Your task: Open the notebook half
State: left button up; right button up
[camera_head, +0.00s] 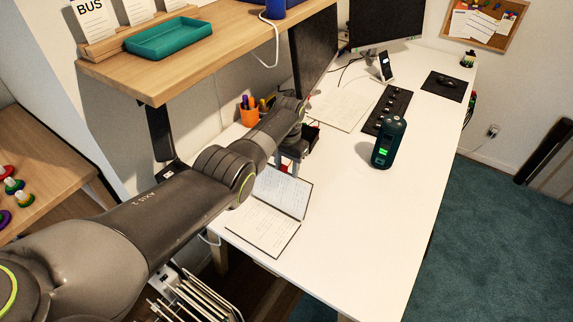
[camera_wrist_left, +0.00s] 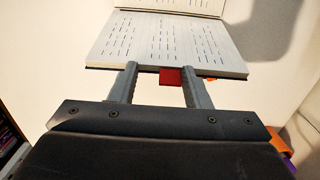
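The notebook (camera_head: 262,228) lies open on the white desk (camera_head: 350,235), with lined pages and a dark cover edge. Its near leaf looks flat; its far leaf (camera_head: 284,192) looks raised at an angle. In the left wrist view a lined leaf (camera_wrist_left: 160,42) spans the area just beyond the fingertips, with part of the other leaf at the top. My left gripper (camera_head: 291,158) is behind the far leaf's edge. In the wrist view the left gripper (camera_wrist_left: 160,72) has its fingers apart, a red tab (camera_wrist_left: 170,76) showing between them. Contact is unclear. My right gripper is not in view.
A dark green bottle (camera_head: 389,142) stands right of the notebook. Behind are an orange pen cup (camera_head: 249,112), a black key strip (camera_head: 387,109), a phone stand (camera_head: 385,66) and monitors. A wooden shelf (camera_head: 165,75) overhangs at left. The desk's front right is clear.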

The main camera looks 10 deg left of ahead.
pick_arm(q)
jog(key=shift+a+r, duration=0.1)
jog(key=shift+a, duration=0.15)
jog(key=shift+w+r, duration=0.1)
jog(key=shift+r, duration=0.4)
notch_tip(320, 180, up, 16)
jog(key=b, duration=0.1)
jog(key=shift+w+d+r, duration=0.15)
jog(key=shift+w, duration=0.15)
